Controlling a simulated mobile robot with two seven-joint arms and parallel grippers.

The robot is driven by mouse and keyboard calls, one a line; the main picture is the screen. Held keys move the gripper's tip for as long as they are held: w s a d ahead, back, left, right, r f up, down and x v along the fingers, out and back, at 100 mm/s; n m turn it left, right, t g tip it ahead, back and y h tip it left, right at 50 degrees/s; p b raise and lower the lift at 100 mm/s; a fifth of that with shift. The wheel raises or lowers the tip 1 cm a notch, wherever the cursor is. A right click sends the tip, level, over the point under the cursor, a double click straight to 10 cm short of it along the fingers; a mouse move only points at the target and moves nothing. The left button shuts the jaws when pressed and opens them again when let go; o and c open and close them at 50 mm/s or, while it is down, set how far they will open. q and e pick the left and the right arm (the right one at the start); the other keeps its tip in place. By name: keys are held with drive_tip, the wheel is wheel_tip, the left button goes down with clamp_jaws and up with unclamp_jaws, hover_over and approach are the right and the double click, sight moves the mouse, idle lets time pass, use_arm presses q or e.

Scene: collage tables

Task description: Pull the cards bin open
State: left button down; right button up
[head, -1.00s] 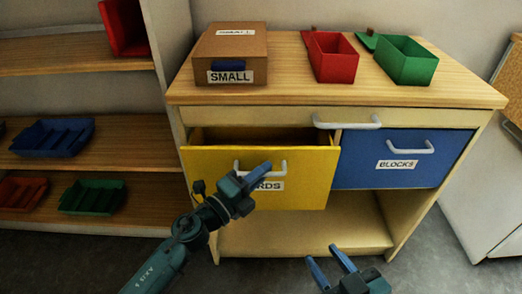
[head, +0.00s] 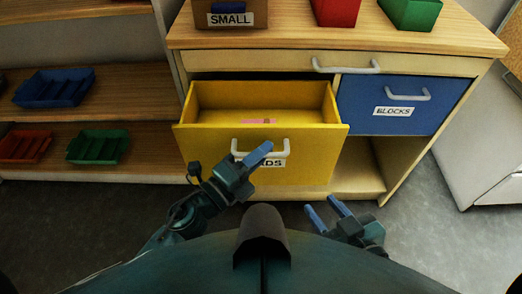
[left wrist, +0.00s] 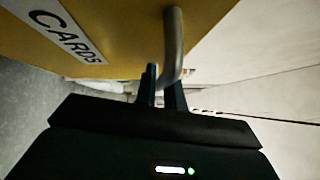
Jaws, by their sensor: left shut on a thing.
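The yellow cards bin (head: 305,160) is pulled out of the cabinet, and its inside is visible from above. A small pink item (head: 258,121) lies inside it. My left gripper (head: 260,156) is shut on the white cards bin handle (head: 283,150) at the bin's front. In the left wrist view the fingers (left wrist: 162,88) meet the handle (left wrist: 173,38), beside the CARDS label (left wrist: 62,36). In the head view the arm partly hides that label. My right gripper (head: 326,209) is open and empty, low in front of the cabinet and apart from the bin.
The blue blocks bin (head: 385,118) is shut, right of the cards bin. A SMALL box (head: 231,10), a red bin (head: 336,8) and a green bin (head: 412,12) stand on the cabinet top. Shelves with trays are at left. Grey floor (head: 450,215) is clear at right.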

use_arm(q)
drive_tip(key=c, duration=1.5)
unclamp_jaws()
drive_tip(key=b+v, duration=0.1)
drive_tip(key=v, duration=1.2)
drive_tip(key=shift+b, duration=0.4)
use_arm(e)
drive_tip(key=shift+w+a+f+t, duration=0.1)
drive_tip(key=shift+w+t, duration=0.3)
drive_tip(key=shift+t, duration=0.2)
use_arm(q)
drive_tip(key=shift+a, duration=0.15)
